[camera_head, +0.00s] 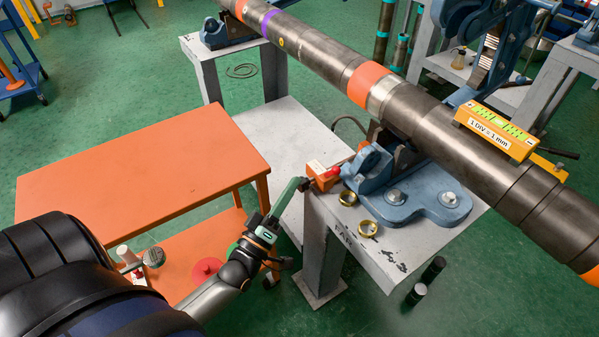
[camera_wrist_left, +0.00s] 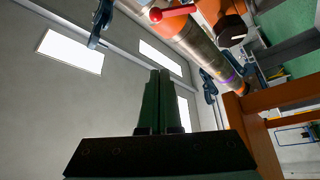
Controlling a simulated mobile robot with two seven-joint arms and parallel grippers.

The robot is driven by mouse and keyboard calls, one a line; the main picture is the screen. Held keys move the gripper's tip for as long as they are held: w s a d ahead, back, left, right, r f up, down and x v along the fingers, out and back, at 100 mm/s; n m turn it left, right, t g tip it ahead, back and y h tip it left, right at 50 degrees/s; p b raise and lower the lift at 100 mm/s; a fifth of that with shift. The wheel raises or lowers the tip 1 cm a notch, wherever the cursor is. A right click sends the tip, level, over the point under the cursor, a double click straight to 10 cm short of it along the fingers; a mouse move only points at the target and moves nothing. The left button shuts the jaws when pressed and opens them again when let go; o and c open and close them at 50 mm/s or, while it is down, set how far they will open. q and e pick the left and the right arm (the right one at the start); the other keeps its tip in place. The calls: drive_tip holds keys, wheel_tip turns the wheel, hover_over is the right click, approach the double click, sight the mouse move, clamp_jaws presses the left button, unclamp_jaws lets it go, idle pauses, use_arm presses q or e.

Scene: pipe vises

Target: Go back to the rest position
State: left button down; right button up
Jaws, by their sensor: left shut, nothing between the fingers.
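My left gripper (camera_head: 304,183) reaches in from the lower left in the head view, its green fingers pointing up and right. Its tips are close to a small orange box (camera_head: 322,179) on the corner of the grey stand; I cannot tell whether they touch. In the left wrist view the fingers (camera_wrist_left: 158,76) are together with nothing between them. A red knob (camera_head: 333,171) sits by the orange box and also shows in the left wrist view (camera_wrist_left: 155,14). My right gripper is not in view.
A long steel pipe (camera_head: 325,56) lies in a blue vise (camera_head: 424,195) on the grey stand (camera_head: 385,262). An orange level (camera_head: 496,132) rests on the pipe.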

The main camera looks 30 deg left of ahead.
use_arm(q)
drive_tip(key=shift+s+f, duration=0.1)
drive_tip(key=shift+s, duration=0.15)
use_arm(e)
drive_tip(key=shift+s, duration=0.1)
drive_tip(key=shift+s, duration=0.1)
